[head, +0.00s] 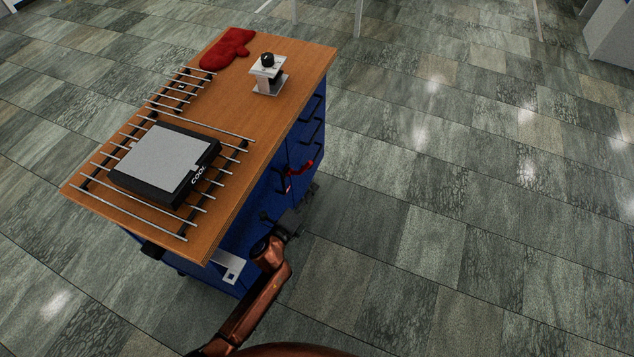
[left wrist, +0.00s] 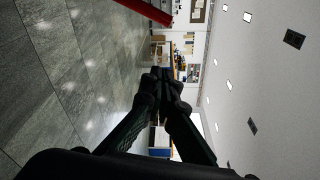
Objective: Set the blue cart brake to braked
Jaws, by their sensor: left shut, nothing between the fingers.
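The blue cart (head: 240,235) stands at the left of the head view, its wooden top (head: 232,105) tilted across the picture. A red curved lever (head: 303,172) sits on its right side; it looks like the brake, but I cannot read its setting. My left gripper (head: 303,205) is beside the cart's right side, just below the lever in the picture; I cannot tell whether they touch. In the left wrist view its dark fingers (left wrist: 163,75) meet with nothing between them. A red bar (left wrist: 145,10) crosses the top edge there. My right gripper is out of view.
On the top are a black-and-grey box (head: 165,160) marked COOL on metal rods, a small white stand with a black knob (head: 268,70) and a red cloth-like item (head: 228,48). Dark handles (head: 312,125) stick out from the cart's side. Tiled floor (head: 450,200) to the right is clear.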

